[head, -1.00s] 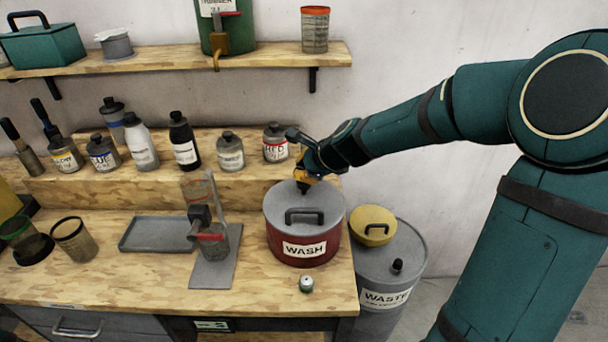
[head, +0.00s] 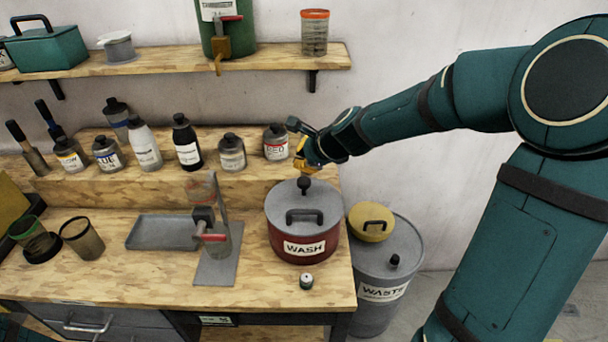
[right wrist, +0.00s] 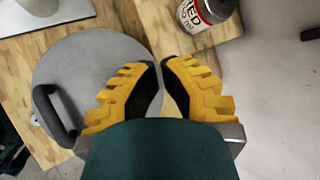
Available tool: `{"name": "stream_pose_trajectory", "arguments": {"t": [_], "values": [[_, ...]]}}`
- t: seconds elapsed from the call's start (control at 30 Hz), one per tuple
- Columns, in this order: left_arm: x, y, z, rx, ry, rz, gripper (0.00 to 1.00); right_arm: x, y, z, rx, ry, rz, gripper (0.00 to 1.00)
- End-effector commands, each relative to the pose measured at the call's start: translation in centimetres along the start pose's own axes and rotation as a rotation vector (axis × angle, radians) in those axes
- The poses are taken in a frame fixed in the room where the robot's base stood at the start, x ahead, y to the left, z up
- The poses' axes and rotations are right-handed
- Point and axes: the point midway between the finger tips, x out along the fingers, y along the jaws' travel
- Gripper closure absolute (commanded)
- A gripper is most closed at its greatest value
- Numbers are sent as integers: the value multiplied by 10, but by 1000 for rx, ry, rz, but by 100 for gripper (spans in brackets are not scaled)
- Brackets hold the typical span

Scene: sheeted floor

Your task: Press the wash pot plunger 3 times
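The wash pot (head: 290,247) is a dark red drum with a grey lid, standing at the bench's right end. A black, ball-topped plunger (head: 304,184) stands up at the back of the lid, behind the lid's dark handle (head: 304,216). My right gripper (head: 305,169) is just above the plunger knob, with a small gap seeming to show between them. In the right wrist view its yellow fingers (right wrist: 162,64) are together and hold nothing visible, over the edge of the grey lid (right wrist: 95,62). The plunger is hidden in that view. My left gripper is not in view.
The red-labelled bottle (head: 276,142) stands on the riser close behind my right gripper. A small pale-topped container (head: 306,282) sits before the pot. A grey waste drum (head: 376,262) with a yellow lidded piece (head: 371,222) stands right. A dispenser stand (head: 215,265) is left.

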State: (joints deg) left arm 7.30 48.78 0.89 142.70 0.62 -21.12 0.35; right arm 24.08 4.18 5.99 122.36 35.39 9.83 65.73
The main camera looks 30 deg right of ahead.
Motion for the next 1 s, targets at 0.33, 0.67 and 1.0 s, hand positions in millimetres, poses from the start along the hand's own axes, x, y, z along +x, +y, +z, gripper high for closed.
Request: {"name": "stream_pose_trajectory", "arguments": {"t": [0.33,0.67,1.0], "values": [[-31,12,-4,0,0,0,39,-23,-17,17,-1,-1,0,100],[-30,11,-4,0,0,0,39,-22,-16,16,0,0,0,100],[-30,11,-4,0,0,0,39,-22,-16,16,0,0,0,100]]}}
